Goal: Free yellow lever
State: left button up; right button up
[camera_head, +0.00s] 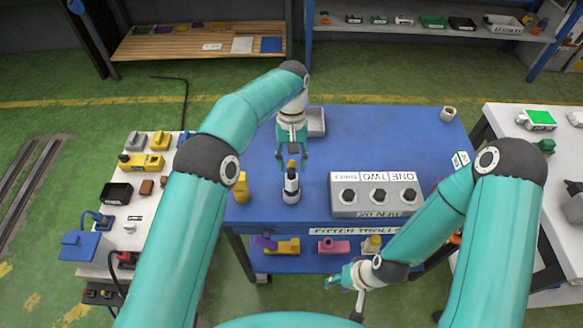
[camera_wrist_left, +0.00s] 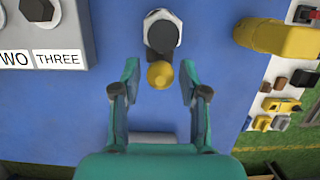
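A small upright fitting with a white and black body (camera_head: 291,192) stands on the blue table (camera_head: 262,205). A yellow knob (camera_head: 291,164) tops it; I take this as the yellow lever. In the left wrist view the yellow knob (camera_wrist_left: 160,75) lies between the fingers, with the white and black body (camera_wrist_left: 163,30) beyond it. My left gripper (camera_head: 292,155) is open, its fingers on either side of the knob with visible gaps. My right gripper (camera_head: 345,293) seems open and empty, low at the table's front edge.
A grey block (camera_head: 340,205) labelled ONE, TWO, THREE with three dark hex knobs stands right of the fitting. A yellow object (camera_head: 241,188) stands to its left. A grey tray (camera_head: 316,121) lies behind my left gripper. White side tables (camera_head: 160,225) flank the blue table.

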pick_arm(q)
jog(key=c, duration=0.5)
jog(key=shift+w+r+p, duration=0.15)
jog(key=shift+w+p, duration=0.2)
jog(key=shift+p, duration=0.3)
jog(key=shift+w+p, duration=0.5)
jog(key=shift+p, duration=0.15)
jog(key=shift+f, duration=0.2)
jog(key=o, duration=0.8)
